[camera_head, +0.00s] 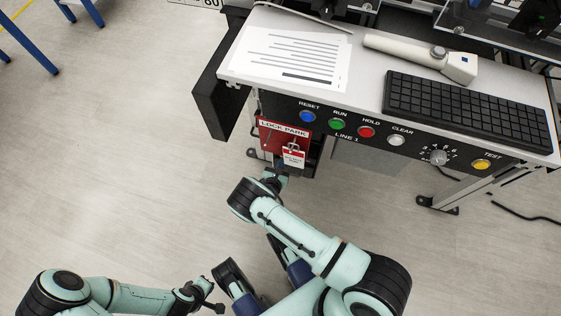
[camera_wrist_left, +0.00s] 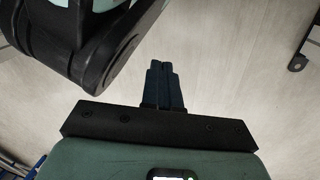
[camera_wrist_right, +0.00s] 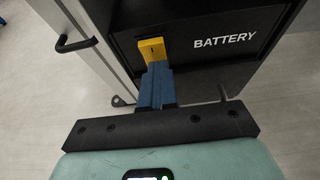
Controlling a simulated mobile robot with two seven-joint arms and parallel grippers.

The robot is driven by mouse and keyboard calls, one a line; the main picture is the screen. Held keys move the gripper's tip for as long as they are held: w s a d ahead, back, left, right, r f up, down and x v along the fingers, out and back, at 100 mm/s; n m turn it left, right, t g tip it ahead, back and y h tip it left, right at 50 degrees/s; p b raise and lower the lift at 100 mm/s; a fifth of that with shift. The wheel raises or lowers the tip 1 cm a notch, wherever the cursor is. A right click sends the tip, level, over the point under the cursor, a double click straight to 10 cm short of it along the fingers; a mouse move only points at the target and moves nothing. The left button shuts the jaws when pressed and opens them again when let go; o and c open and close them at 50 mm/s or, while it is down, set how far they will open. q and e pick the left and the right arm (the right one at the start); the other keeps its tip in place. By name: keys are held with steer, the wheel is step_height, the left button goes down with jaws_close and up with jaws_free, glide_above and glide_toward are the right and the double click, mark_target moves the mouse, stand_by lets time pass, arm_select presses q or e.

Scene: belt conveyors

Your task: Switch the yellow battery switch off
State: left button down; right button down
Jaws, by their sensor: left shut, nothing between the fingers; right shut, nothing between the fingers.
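The yellow battery switch (camera_wrist_right: 152,48) shows in the right wrist view, on a black panel with the white word BATTERY (camera_wrist_right: 225,40) to its right. My right gripper (camera_wrist_right: 159,67) is shut and empty. Its blue fingertips overlap the lower edge of the switch in that view; I cannot tell whether they touch it. In the head view the right gripper (camera_head: 279,170) is below the red LOCK PARK board, and the switch is hidden there. My left gripper (camera_wrist_left: 164,66) is shut and empty, over bare floor.
The console front (camera_head: 345,121) carries several coloured buttons, a dial and a yellow TEST button (camera_head: 481,164). The LOCK PARK board (camera_head: 272,137) with a tag hangs just above my right gripper. A keyboard (camera_head: 468,110) and papers (camera_head: 290,55) lie on top.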

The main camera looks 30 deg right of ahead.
steer(key=shift+w+d+r+p, duration=0.1)
steer(key=shift+d+r+p, duration=0.1)
steer(key=shift+r+p, duration=0.3)
steer(key=shift+w+d+r+p, duration=0.1)
steer(key=shift+d+r+p, duration=0.1)
steer(key=shift+r, duration=0.45)
arm_select(q)
steer(key=shift+r, duration=0.7)
